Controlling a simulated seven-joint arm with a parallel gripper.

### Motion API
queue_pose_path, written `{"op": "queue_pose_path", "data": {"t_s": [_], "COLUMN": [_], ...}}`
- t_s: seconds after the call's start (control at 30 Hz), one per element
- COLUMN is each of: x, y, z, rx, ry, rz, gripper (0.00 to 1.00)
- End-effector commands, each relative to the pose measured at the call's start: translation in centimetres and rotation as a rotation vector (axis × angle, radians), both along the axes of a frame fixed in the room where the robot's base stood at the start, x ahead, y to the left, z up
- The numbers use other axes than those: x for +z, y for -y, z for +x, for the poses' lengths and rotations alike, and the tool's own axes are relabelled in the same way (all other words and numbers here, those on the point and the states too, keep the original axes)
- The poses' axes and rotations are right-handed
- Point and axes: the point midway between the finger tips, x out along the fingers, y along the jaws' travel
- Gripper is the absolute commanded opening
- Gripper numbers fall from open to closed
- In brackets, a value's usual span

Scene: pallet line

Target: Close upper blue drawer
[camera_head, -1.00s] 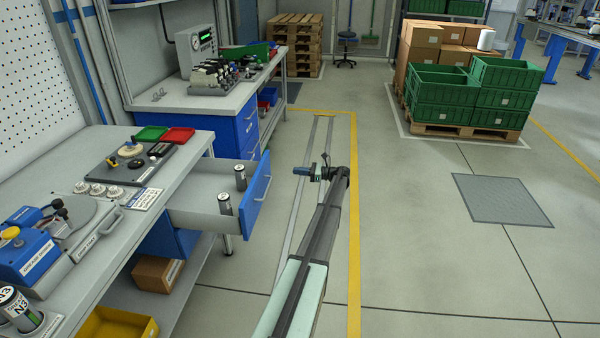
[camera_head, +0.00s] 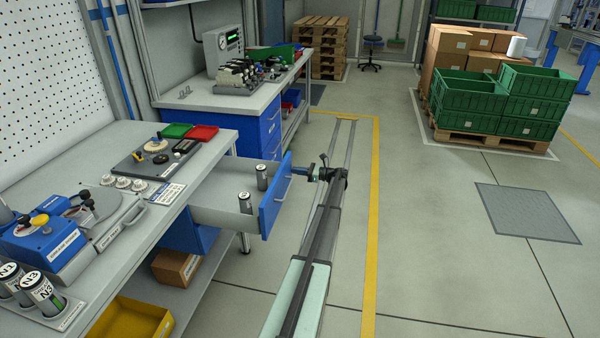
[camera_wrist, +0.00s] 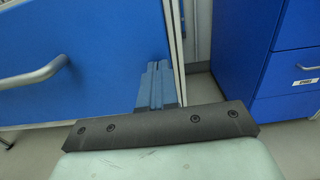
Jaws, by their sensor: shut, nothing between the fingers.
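The upper blue drawer (camera_head: 275,196) of the near workbench is pulled out, with two dark cans (camera_head: 262,177) standing in its grey tray. Its blue front with a grey bar handle fills the left of the wrist view (camera_wrist: 75,62). My gripper (camera_head: 297,171) is shut and empty, at the far upper part of the drawer front on its outer side. In the wrist view the fingers (camera_wrist: 155,85) reach toward the right edge of the drawer front. I cannot tell whether the fingertips touch it.
The near workbench (camera_head: 140,250) carries a blue device (camera_head: 45,240), cans and small trays. A second bench with blue drawers (camera_head: 270,132) stands behind. A yellow bin (camera_head: 130,318) and a cardboard box (camera_head: 175,266) sit below.

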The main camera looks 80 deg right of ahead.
Motion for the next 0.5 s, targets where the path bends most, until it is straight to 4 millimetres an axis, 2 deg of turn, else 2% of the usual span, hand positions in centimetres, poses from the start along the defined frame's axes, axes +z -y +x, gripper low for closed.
{"op": "queue_pose_path", "data": {"t_s": [0.3, 0.5], "x": [0.0, 0.0], "y": [0.0, 0.0], "z": [0.2, 1.9], "rx": [0.0, 0.001], "ry": [0.0, 0.0], "rz": [0.0, 0.0], "gripper": [0.0, 0.0]}}
